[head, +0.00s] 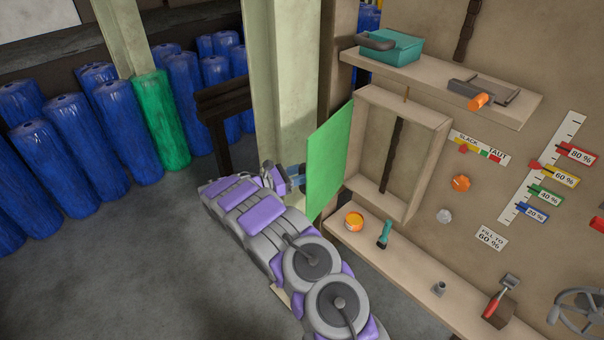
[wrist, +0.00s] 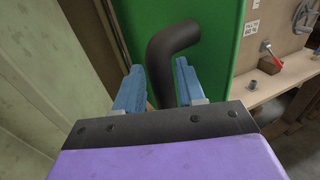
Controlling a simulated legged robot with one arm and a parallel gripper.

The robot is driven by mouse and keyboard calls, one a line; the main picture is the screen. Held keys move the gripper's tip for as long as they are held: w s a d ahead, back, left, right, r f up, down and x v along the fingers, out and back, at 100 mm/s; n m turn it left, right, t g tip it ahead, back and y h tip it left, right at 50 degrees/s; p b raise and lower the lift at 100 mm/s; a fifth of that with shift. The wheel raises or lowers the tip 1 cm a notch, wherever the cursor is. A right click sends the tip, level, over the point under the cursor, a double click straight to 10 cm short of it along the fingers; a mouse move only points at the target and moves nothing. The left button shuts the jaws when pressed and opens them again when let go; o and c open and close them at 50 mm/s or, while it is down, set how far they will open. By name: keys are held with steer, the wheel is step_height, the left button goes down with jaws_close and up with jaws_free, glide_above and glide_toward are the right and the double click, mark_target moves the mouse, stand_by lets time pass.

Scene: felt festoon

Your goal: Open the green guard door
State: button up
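The green guard door (head: 329,160) stands swung out from the left side of a shallow wooden box frame (head: 441,126) on the wall, so the box's inside shows. In the wrist view the door's green face (wrist: 208,40) fills the upper middle. A dark bent handle (wrist: 172,45) on it runs down between the blue fingers of my gripper (wrist: 160,88). The fingers are apart, one on each side of the handle, with a visible gap. In the head view my gripper (head: 292,174) is at the door's left face, and the handle is hidden there.
An upper shelf (head: 425,82) holds a teal toolbox (head: 392,47). A lower shelf (head: 410,255) holds an orange tin (head: 354,221) and a teal-handled brush (head: 384,234). A pale post (head: 275,90) stands close left of the door. Blue rolls (head: 60,160) line the far left; the floor is clear there.

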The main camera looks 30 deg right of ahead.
steer(key=w+a, duration=0.2)
steer(key=a, duration=1.5)
steer(key=shift+w, duration=0.15)
steer(key=shift+a, duration=0.1)
steer(key=s+d+r+m+g+y+b, duration=0.2)
steer(key=s+d+r+m+y+b, duration=0.15)
steer(key=s+d+r, duration=0.35)
steer(key=s+r+m+y+b, duration=0.25)
steer(key=s+m+y, duration=0.2)
steer(key=s, duration=0.95)
steer(key=s+a+f+m+y+b, duration=0.1)
steer(key=s+a+f+m+y, duration=0.1)
steer(key=s+a, duration=0.3)
steer(key=s+a+f+m+t+y+b, duration=0.1)
steer(key=s+a+f+m+y, duration=0.1)
steer(key=s, duration=1.1)
steer(key=s+a+f+m+t+y+b, duration=0.1)
steer(key=s+a+m+y, duration=0.3)
steer(key=s+a, duration=0.4)
steer(key=shift+s+f+m+y+b, duration=0.3)
steer(key=shift+s+f+y+b, duration=0.25)
steer(key=shift+s+f+y, duration=0.3)
